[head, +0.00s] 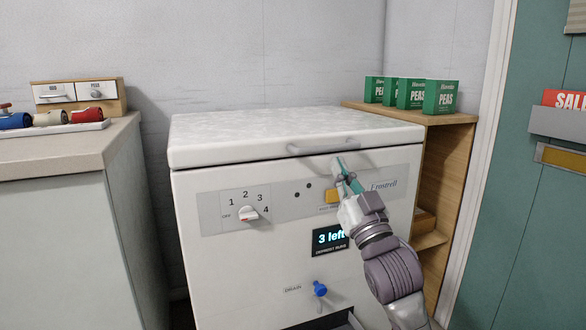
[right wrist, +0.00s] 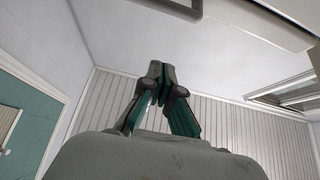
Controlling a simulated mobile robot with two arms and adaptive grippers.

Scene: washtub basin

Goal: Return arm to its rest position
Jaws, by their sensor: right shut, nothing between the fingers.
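My right gripper (head: 341,163) is in front of the upper front panel of a white chest freezer (head: 215,272), just below its lid handle (head: 322,146). Its fingers are together with nothing between them. In the right wrist view the shut fingertips (right wrist: 161,70) point up, with the handle at the top edge apart from them. My right arm comes in from the lower right and hides part of the panel. The freezer lid (head: 270,125) is down. My left gripper is not in view.
A counter (head: 60,160) stands left. A wooden shelf (head: 455,119) with green pea boxes (head: 441,97) stands right, beside a teal door (head: 540,230).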

